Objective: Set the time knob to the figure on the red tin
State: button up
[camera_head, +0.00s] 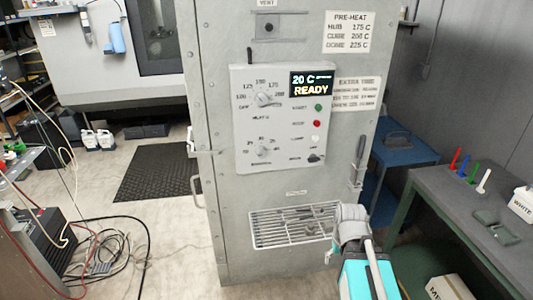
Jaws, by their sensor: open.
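The grey oven cabinet carries a pale control panel (283,132). Its lower dial has a small knob (262,151) ringed by small figures, probably minutes; its pointer is too small to read. I cannot make out a red tin in this view. Part of my arm, turquoise with a grey joint, rises at the bottom right in front of the cabinet's lower grille. My gripper's fingers do not show.
The display (311,84) reads 20 C READY. Green (318,107) and red (317,123) buttons and a black switch (315,157) line the panel's right side. A handle (358,165) stands out at right. A bench (465,205) with coloured pegs and a white box stands further right.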

jog(key=w+a+f+n+t+y+b, duration=0.1)
jog(key=w+a+f+t+b, duration=0.1)
jog(key=w+a+t+b, duration=0.5)
jog(key=w+a+f+n+t+y+b, duration=0.15)
jog(key=w+a, duration=0.35)
jog(key=w, duration=0.6)
jog(key=shift+w+a+r+m+t+y+b, duration=0.2)
jog(key=shift+w+a+r+m+t+b, duration=0.25)
jog(key=shift+w+a+r+t+b, duration=1.25)
jog(key=shift+w+a+r+m+t+y+b, duration=0.15)
jog(key=shift+w+a+r+m+t+b, duration=0.3)
jog(key=shift+w+a+r+t+b, duration=1.25)
jog(key=shift+w+a+r+m+t+y+b, duration=0.2)
jog(key=shift+w+a+r+m+t+b, duration=0.4)
jog(key=shift+w+a+t+b, duration=1.95)
jog(key=shift+s+a+r+n+t, duration=0.2)
jog(key=shift+a+t, duration=0.1)
jog(key=shift+t, duration=0.15)
jog(key=shift+s+a+r+n+t, duration=0.15)
jog(key=shift+a+t, duration=0.15)
jog(key=shift+t, duration=0.15)
